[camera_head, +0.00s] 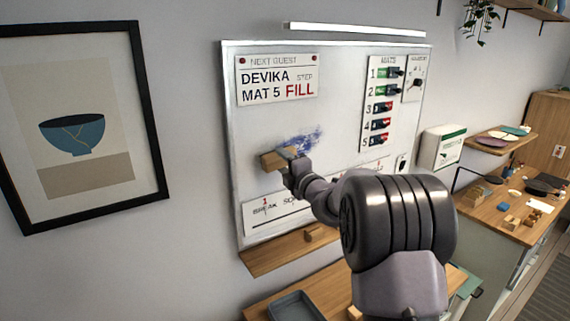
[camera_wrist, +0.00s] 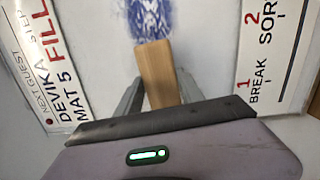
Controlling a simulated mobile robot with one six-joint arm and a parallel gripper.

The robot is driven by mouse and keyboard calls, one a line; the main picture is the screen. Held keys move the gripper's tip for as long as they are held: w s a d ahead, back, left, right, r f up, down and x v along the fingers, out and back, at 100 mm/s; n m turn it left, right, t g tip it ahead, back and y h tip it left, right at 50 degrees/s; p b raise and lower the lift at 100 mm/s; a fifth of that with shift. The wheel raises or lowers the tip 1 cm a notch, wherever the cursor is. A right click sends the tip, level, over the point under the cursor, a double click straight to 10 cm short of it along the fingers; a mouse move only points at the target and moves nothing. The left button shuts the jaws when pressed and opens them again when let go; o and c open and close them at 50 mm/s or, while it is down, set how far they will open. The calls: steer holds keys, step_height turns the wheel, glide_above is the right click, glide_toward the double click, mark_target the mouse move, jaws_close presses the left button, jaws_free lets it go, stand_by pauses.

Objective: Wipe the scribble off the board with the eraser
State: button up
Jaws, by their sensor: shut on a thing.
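The white board (camera_head: 340,80) hangs on the wall, and a blue scribble (camera_head: 303,139) marks its middle. My gripper (camera_head: 290,163) is shut on the wooden-backed eraser (camera_head: 271,160) and holds it at the board, just left of and below the visible scribble. In the wrist view the eraser (camera_wrist: 157,70) stands between my two fingers, and the scribble (camera_wrist: 165,18) lies right beyond its end. The eraser's wiping face is hidden, and I cannot tell if it touches the board. My arm hides part of the board's lower right.
A name card (camera_head: 277,80) sits above the scribble, a switch panel (camera_head: 383,105) to its right, and a step strip (camera_head: 275,212) below. A wooden ledge (camera_head: 275,255) juts out under the board. A framed bowl picture (camera_head: 80,125) hangs at the left.

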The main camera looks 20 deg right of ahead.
steer(key=shift+w, duration=0.1)
stand_by(0.3)
steer(key=shift+w+a+p, duration=0.1)
steer(key=shift+w+p, duration=0.2)
steer(key=shift+w+a+p, duration=0.1)
steer(key=shift+w+p, duration=0.25)
steer(key=shift+w, duration=0.15)
